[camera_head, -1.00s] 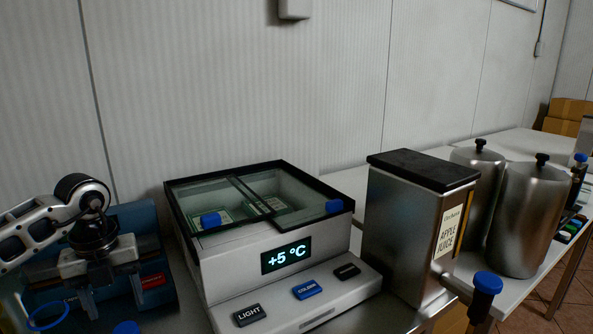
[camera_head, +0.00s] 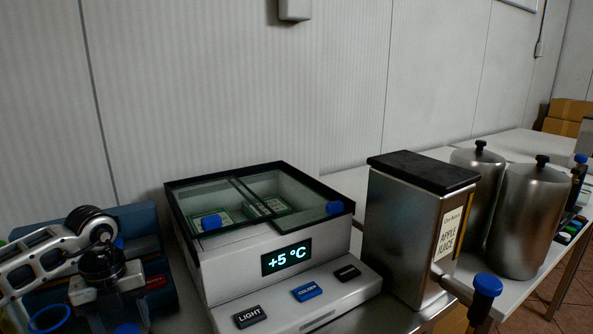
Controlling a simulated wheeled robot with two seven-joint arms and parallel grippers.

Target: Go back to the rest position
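My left gripper (camera_head: 108,308) is at the lower left, pointing down in front of a dark blue device (camera_head: 140,229). Its fingers run toward the lower edge of the picture, and I cannot tell whether they are open or shut. My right gripper is not in view.
A cooler box (camera_head: 232,273) with glass lids, a "+5 °C" display and buttons stands in the middle. An apple juice dispenser (camera_head: 400,232) with a blue-topped lever (camera_head: 487,286) stands right of it. Steel canisters (camera_head: 525,222) stand farther right. A blue ring (camera_head: 50,317) is at lower left.

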